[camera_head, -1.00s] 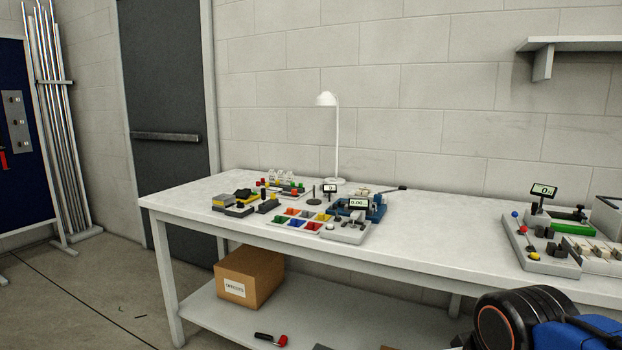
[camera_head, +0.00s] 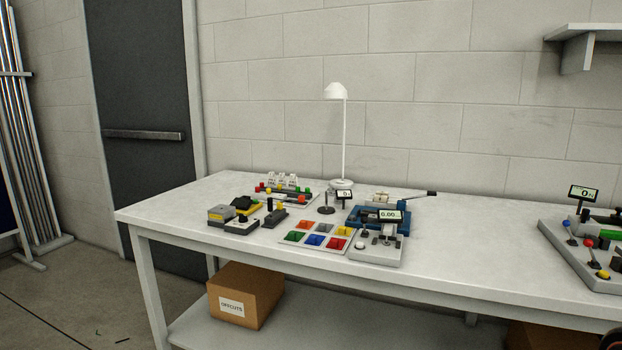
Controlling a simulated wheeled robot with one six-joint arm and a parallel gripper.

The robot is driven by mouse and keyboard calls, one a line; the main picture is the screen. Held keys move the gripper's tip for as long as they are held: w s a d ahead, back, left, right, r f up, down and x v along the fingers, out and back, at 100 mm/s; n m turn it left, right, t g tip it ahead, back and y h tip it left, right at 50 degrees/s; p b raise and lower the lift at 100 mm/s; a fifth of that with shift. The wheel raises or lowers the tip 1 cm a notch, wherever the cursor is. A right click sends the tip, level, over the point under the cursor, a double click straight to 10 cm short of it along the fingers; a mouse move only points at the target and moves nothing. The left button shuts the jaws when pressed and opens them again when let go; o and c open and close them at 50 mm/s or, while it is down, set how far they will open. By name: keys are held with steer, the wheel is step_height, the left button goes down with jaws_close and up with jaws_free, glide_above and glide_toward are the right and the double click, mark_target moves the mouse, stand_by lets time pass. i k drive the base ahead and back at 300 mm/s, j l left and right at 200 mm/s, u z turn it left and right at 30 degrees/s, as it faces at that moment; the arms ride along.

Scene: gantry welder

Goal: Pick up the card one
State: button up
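A brown cardboard box (camera_head: 245,294) with a white label reading OFFCUTS sits on the lower shelf (camera_head: 330,326) of the white workbench (camera_head: 460,248), near its left end. Part of a second brown box-like thing (camera_head: 545,337) shows under the bench at the lower right, cut off by the frame edge. No separate flat card can be made out among the small items on the bench. My gripper is not in view.
The benchtop holds a tray of coloured compartments (camera_head: 317,237), button boxes, small devices with displays and a white lamp (camera_head: 343,135). Another device group (camera_head: 590,250) stands at the right. The benchtop between the groups is clear. Floor is open at the left.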

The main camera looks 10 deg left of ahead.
mark_target(293, 180)
steer(key=i+j+z, duration=0.2)
steer(key=j, duration=1)
steer(key=j+z, duration=0.15)
steer(key=j, duration=1.1)
